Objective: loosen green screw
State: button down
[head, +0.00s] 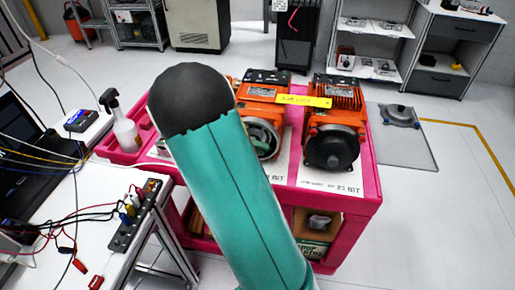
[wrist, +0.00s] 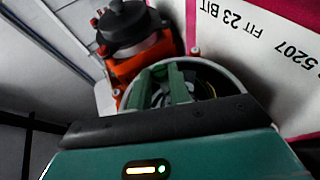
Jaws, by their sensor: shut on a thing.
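The left orange motor (head: 258,92) stands on the pink cart, partly behind my teal arm, with its round end open. In the wrist view the open round housing (wrist: 222,76) has a pale rim and dark inner parts. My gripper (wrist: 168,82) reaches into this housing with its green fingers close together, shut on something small. The green screw is hidden at the fingertips; I cannot make out its outline. In the head view my arm covers the gripper.
A second orange motor (head: 335,100) with a black end cover (head: 332,147) stands to the right. A yellow strip (head: 304,101) lies across the motors. A spray bottle (head: 121,126) is at the cart's left. A cable-strewn bench (head: 108,208) stands nearer left.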

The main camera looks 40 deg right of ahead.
jog(key=c, duration=1.6)
grip_release()
jog(key=shift+o, duration=0.2)
jog(key=v, duration=1.3)
jog(key=shift+w+a+r, duration=0.15)
jog(key=shift+w+a, duration=0.05)
jog(key=shift+a, duration=0.15)
jog(key=s+a+r+n+t+y, duration=0.3)
jog(key=s+a+r+t+y, duration=0.2)
jog(key=s, duration=0.4)
jog(key=s+a+r+n+t+y, duration=0.4)
jog(key=s+a+t+y, duration=0.3)
jog(key=s+a, duration=0.2)
jog(key=shift+v, duration=0.8)
